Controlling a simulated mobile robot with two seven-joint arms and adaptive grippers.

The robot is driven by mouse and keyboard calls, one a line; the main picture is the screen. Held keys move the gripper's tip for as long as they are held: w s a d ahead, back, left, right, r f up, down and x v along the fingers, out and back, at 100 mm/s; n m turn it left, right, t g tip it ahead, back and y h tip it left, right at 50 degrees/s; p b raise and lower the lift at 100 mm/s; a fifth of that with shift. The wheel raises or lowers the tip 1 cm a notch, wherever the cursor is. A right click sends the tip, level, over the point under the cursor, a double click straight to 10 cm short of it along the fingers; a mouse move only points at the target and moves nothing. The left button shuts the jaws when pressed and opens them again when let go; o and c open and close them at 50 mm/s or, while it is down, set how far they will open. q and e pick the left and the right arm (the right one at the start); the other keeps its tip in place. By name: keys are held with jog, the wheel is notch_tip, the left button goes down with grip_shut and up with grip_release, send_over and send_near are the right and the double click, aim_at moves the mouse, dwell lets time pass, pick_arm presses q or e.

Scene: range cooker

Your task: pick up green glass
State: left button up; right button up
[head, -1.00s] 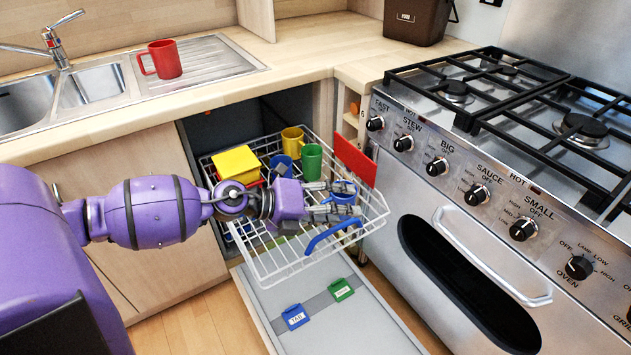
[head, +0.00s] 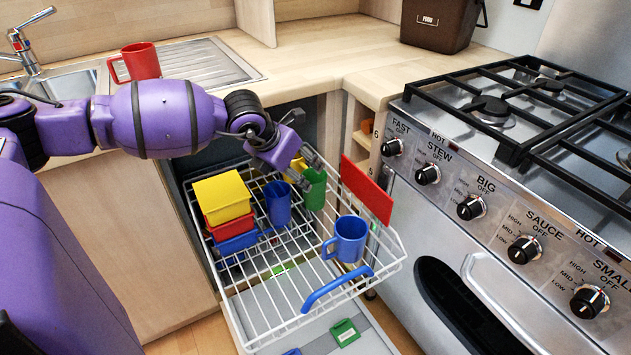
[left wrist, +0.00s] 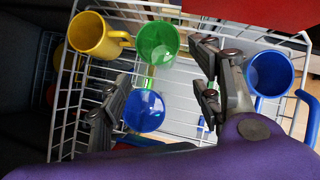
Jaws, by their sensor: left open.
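The green glass (head: 317,192) stands in the dishwasher's wire rack (head: 285,318), partly hidden by my left gripper in the head view. My left gripper (head: 308,170) is over the rack at the green glass, its jaws open. In the left wrist view, the green glass (left wrist: 157,42) shows just beyond the gap between the two fingers (left wrist: 162,82). No grip on it shows. A blue glass (head: 277,203) stands beside it; in the wrist view it (left wrist: 145,111) lies between the fingers, nearer the camera. My right gripper is not in view.
A yellow mug (left wrist: 94,36) stands next to the green glass. A blue mug (head: 347,238) is at the rack's right, before a red board (head: 367,188). Yellow (head: 222,192), red and blue containers sit at left. The cooker (head: 470,190) borders the right.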

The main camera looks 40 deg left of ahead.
aim_at(306, 177)
pick_arm(q)
jog(key=b+x, duration=0.2)
jog(key=x, duration=0.4)
jog(key=shift+w+f, duration=0.1)
jog(key=shift+w, duration=0.05)
jog(key=b+x, duration=0.1)
jog(key=x, duration=0.4)
jog(key=shift+w+f, duration=0.15)
jog(key=shift+w, duration=0.2)
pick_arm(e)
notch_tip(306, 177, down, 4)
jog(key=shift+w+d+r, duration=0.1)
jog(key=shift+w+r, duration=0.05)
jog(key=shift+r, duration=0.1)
pick_arm(q)
jog(key=c, duration=1)
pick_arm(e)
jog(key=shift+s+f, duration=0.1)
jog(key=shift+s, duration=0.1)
